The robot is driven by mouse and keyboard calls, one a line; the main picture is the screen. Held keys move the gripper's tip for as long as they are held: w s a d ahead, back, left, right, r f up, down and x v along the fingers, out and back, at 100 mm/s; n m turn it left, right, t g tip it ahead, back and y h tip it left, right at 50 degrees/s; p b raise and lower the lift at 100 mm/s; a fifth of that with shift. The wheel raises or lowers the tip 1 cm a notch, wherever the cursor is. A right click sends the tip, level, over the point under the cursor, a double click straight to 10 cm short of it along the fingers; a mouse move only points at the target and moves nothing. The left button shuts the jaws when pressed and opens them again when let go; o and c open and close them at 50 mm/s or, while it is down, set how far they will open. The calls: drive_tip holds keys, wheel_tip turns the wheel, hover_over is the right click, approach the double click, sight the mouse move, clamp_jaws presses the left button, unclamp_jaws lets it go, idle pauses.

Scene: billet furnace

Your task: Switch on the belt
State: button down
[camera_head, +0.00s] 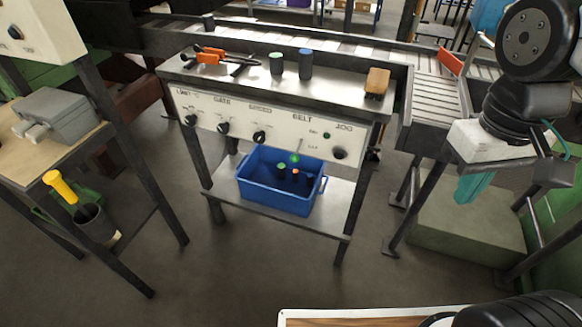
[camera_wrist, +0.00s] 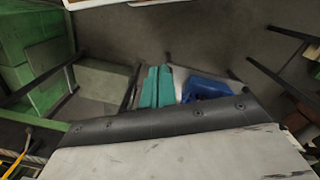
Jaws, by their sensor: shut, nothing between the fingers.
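The control panel (camera_head: 270,128) is a white strip on the front of a steel bench. Under its BELT label stands a small lever (camera_head: 297,151) with a green tip, hanging downward. The small markings beside it are too small to read surely. A green lamp or button (camera_head: 327,135) sits to its right. My gripper (camera_head: 466,198) has teal fingers, held together and pointing down, well to the right of the panel and apart from it. In the wrist view the teal fingers (camera_wrist: 158,87) lie side by side with nothing between them. The lever is not discernible there.
Black knobs (camera_head: 223,128) and a JOG button (camera_head: 339,153) flank the lever. A blue crate (camera_head: 275,201) stands on the shelf below. A roller conveyor (camera_head: 436,88) runs behind.

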drive_tip(key=w+a+f+n+t+h, duration=0.1)
drive_tip(key=w+a+f+n+h, duration=0.3)
drive_tip(key=w+f+n+h, duration=0.5)
drive_tip(key=w+a+f+n+t+h, duration=0.1)
drive_tip(key=w+a+f+n+h, duration=0.35)
drive_tip(key=w+f, duration=0.4)
drive_tip(key=w+a+f+n+t+y, duration=0.3)
drive_tip(key=a+f+n+t+y, duration=0.1)
drive_tip(key=a+f+n+t, duration=0.3)
drive_tip(key=w+a+f+n+t+y, duration=0.4)
drive_tip(key=a+f+n+t, duration=0.4)
drive_tip(key=a+f+t, duration=0.3)
drive_tip(key=shift+w+a+y, duration=0.15)
drive_tip(key=shift+a+y, duration=0.4)
drive_tip(key=shift+a, duration=0.3)
drive_tip(key=shift+f, duration=0.1)
